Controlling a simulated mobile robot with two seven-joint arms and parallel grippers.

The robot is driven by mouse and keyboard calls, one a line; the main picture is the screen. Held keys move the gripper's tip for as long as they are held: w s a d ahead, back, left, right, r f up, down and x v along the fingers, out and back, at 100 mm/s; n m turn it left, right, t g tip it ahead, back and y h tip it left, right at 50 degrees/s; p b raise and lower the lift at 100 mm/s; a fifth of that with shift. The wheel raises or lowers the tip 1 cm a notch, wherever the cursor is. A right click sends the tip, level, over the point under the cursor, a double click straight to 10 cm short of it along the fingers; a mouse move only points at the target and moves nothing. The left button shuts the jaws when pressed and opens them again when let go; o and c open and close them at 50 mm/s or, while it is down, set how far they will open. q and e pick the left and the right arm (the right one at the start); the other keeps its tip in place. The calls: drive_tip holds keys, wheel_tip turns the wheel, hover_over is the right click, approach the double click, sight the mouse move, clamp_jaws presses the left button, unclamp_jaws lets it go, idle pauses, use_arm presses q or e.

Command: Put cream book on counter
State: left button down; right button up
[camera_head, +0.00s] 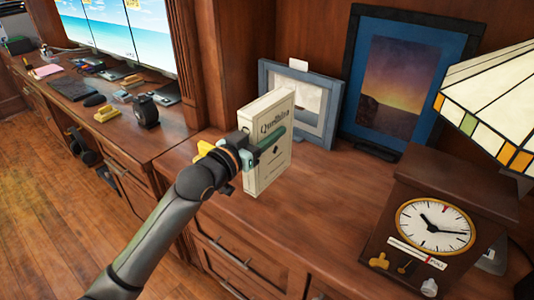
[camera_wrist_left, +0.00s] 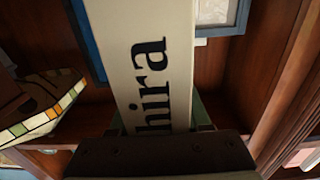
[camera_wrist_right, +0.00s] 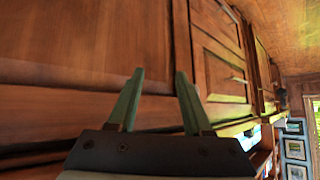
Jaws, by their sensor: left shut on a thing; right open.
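The cream book (camera_head: 268,145) with dark lettering is upright at the wooden counter (camera_head: 320,205), in front of a grey-blue picture frame. My left gripper (camera_head: 264,148) is shut on the book, its fingers across the cover and spine side. In the left wrist view the book (camera_wrist_left: 145,60) fills the middle, between the fingers. I cannot tell whether the book's bottom edge touches the counter or hangs just above it. My right gripper (camera_wrist_right: 155,100) shows only in the right wrist view; it is open and empty in front of wooden cabinet fronts.
A blue-framed picture (camera_head: 400,85) leans at the back beside the smaller grey-blue frame (camera_head: 325,110). A wooden clock (camera_head: 435,225) and a stained-glass lamp (camera_head: 495,95) stand at right. A desk with monitors (camera_head: 120,30) is at left. The counter's middle is clear.

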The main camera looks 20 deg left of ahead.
use_arm(q)
drive_tip(key=w+a+f+b, duration=0.1)
drive_tip(key=w+f, duration=0.2)
drive_tip(key=f, duration=0.4)
drive_tip(key=shift+w+a+f+b, duration=0.15)
drive_tip(key=shift+w+f+b, duration=0.1)
drive_tip(key=shift+b, duration=0.05)
drive_tip(key=shift+f, duration=0.1)
drive_tip(key=c, duration=0.8)
unclamp_jaws()
drive_tip(key=shift+f, duration=0.25)
drive_tip(key=o, duration=0.4)
drive_tip(key=shift+o, duration=0.2)
